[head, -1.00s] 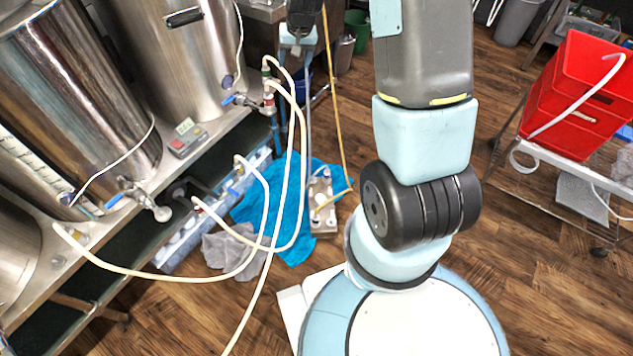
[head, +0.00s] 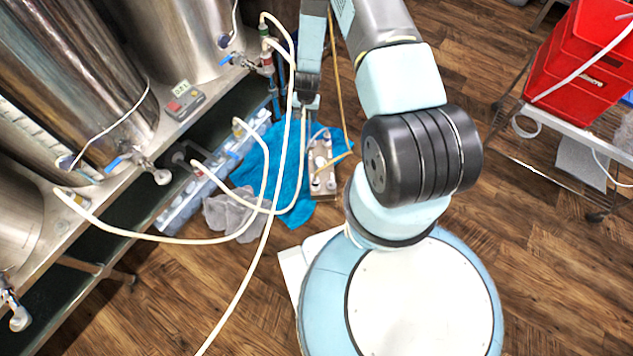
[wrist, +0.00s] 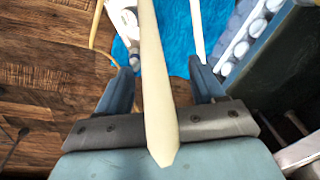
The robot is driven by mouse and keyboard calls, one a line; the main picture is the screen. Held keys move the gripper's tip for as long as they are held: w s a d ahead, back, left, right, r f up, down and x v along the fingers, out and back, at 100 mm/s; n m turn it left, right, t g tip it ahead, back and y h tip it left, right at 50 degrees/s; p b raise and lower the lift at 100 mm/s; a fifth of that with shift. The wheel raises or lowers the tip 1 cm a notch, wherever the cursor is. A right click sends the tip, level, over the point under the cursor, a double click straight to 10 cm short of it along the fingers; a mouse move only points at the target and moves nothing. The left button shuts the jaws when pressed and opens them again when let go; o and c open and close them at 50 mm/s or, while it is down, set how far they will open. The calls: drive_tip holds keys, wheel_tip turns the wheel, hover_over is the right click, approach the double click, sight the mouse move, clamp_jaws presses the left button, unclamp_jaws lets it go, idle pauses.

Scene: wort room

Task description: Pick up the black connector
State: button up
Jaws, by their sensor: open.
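I cannot pick out the black connector with certainty. A dark elbow-shaped fitting (head: 184,152) shows in the head view by the shelf, beside the end of a cream hose (head: 240,204). My gripper (wrist: 162,67) is open in the wrist view, with its two blue-grey fingers apart. A cream hose (wrist: 156,75) runs lengthwise through the middle of that view; I cannot tell whether it lies between the fingers or above them. In the head view my gripper (head: 307,102) hangs above the blue cloth, near the small metal pump unit (head: 321,165). Its fingertips are too small there to make out.
Steel kettles (head: 75,75) with valves stand on the left rack. A blue cloth (head: 257,163) and a grey rag (head: 228,215) lie on the floor. Several loose hoses cross the space. Red bins (head: 585,65) stand on a cart at right. Wooden floor is clear at lower left.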

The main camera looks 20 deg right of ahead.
drive_tip(key=m+g, duration=0.1)
hover_over(315, 181)
wheel_tip(315, 181, down, 18)
drive_tip(key=f, duration=0.1)
drive_tip(key=shift+h, duration=0.3)
drive_tip(key=f, duration=1.3)
drive_tip(key=shift+w+d+f, duration=0.15)
drive_tip(key=shift+w+d, duration=0.05)
drive_tip(key=shift+w, duration=0.2)
drive_tip(key=shift+c, duration=0.3)
drive_tip(key=c, duration=1.1)
